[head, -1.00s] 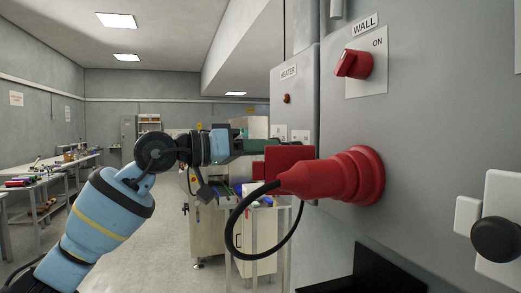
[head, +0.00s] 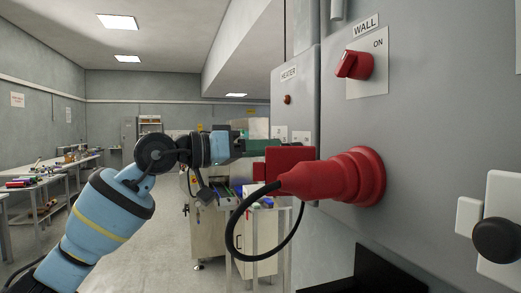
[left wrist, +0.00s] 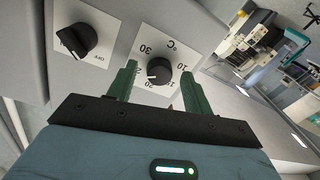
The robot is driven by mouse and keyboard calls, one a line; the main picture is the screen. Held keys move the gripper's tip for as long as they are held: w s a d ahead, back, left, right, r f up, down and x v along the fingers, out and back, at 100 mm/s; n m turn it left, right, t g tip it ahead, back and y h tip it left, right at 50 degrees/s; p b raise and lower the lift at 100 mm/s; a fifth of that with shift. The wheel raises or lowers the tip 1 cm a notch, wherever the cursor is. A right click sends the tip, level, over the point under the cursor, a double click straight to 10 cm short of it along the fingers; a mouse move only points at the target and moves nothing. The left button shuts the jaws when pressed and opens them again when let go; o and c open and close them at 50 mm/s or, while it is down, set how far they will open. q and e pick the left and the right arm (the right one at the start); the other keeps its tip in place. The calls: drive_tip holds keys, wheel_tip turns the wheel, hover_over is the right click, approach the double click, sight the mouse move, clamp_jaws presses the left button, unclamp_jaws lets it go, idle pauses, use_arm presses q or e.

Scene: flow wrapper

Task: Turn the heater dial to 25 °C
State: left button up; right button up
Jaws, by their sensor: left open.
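The heater dial (left wrist: 160,70) is a round black knob on a white plate marked °C, with numbers around it including 10, 20 and 30. Its white mark points to the lower left, near the 20; the number beside it is partly covered by a finger. My left gripper (left wrist: 159,72) is open, with one green finger on each side of the dial; I cannot tell whether they touch it. In the head view the left gripper (head: 252,146) reaches the heater box (head: 296,95), its tips hidden behind the red connector (head: 325,178). The right gripper is not in view.
A black OFF switch (left wrist: 76,40) sits left of the dial in the wrist view. In the head view, a red WALL switch (head: 353,66) at ON and a looping black cable (head: 232,235) are close by. Open floor lies left of the panels.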

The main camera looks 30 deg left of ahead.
use_arm(q)
drive_tip(key=b+v, duration=0.2)
drive_tip(key=v, duration=0.5)
drive_tip(key=shift+s+a, duration=0.25)
drive_tip(key=shift+s, duration=0.05)
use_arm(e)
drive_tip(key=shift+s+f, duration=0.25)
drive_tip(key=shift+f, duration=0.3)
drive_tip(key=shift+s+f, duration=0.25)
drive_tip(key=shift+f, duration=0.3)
use_arm(q)
drive_tip(key=shift+d, duration=0.1)
